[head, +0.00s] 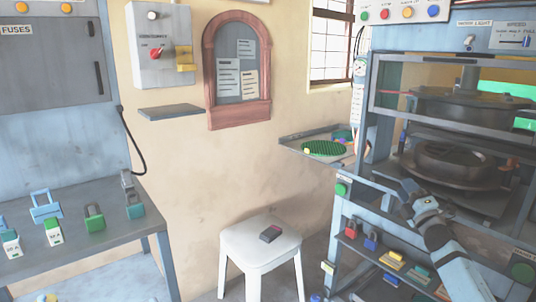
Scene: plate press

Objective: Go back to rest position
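My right arm comes up from the lower right of the head view, and my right gripper (409,190) is at the front left of the press (440,95), just below the level of its lower round plate (455,163). Its fingers are small and dark against the press, so I cannot tell whether they are open or shut. I see nothing clearly held in it. My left gripper and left arm are not in view.
A white stool (262,243) with a small dark and red item stands in the middle. A wall tray (300,140) holds a green round mat. A shelf under the press (385,255) holds padlocks and blocks. A bench with padlocks (75,225) is at left.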

